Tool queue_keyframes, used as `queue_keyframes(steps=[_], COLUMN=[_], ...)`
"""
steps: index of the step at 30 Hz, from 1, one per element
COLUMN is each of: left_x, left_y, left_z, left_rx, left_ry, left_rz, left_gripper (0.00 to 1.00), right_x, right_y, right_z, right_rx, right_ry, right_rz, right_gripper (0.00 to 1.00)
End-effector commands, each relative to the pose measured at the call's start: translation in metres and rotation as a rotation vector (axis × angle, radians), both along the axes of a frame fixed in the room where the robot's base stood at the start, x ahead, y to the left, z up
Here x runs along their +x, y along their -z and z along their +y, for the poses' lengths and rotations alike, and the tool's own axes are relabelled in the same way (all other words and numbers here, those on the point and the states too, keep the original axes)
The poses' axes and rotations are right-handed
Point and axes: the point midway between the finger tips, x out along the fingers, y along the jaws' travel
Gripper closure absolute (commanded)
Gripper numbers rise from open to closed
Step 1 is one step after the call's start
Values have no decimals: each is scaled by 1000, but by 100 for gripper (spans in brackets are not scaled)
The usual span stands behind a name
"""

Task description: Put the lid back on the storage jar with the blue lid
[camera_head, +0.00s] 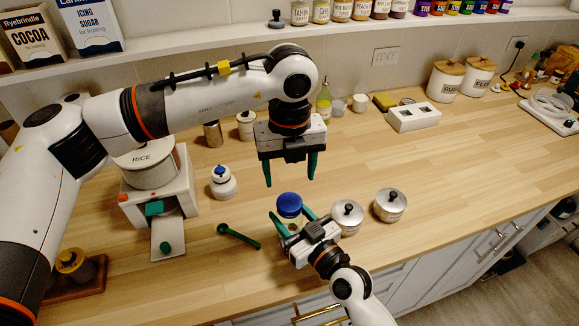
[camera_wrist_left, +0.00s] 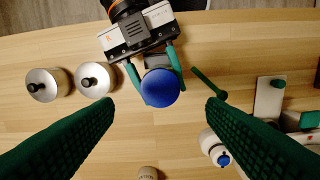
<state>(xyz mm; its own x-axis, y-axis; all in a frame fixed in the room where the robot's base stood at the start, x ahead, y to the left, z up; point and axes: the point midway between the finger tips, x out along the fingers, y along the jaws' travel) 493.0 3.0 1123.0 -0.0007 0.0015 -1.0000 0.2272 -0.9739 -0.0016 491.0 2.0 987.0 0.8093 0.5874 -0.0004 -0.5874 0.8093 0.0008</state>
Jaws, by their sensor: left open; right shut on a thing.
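The round blue lid (camera_head: 289,204) sits over the top of the storage jar (camera_head: 292,227), whose body is mostly hidden beneath it. From above, in the left wrist view, the lid (camera_wrist_left: 160,88) covers most of the jar. I cannot tell whether it is fully seated. My right gripper (camera_head: 291,219) has its green fingers on either side of the jar, below the lid, and is shut on it. My left gripper (camera_head: 291,184) is open and empty, above and behind the lid, fingers pointing down. Its fingers (camera_wrist_left: 160,112) frame the lid from a distance in the wrist view.
Two metal tins with black knobs (camera_head: 347,216) (camera_head: 390,204) stand right of the jar. A green spoon (camera_head: 239,237) lies to its left. A white pot with a blue knob (camera_head: 223,184) and the rice dispenser (camera_head: 158,195) stand farther left.

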Motion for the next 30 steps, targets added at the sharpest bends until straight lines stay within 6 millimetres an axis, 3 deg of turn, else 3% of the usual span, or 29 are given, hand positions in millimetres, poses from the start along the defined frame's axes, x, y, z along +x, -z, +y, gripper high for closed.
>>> queue_keyframes(steps=[3,10,24,30], left_x=[0,0,0,0], left_y=[-1,-3,-2,19], left_z=[0,0,0,1], left_rx=[0,0,0,2], left_ry=[-200,-436,-479,-479], left_rz=[0,-1,-1,2], left_gripper=[35,35,35,35], right_x=[0,0,0,0], right_y=[1,1,1,1], right_z=[0,0,0,0], right_rx=[0,0,0,0], right_ry=[0,0,0,0], right_rz=[1,1,1,1], right_gripper=[100,100,100,100])
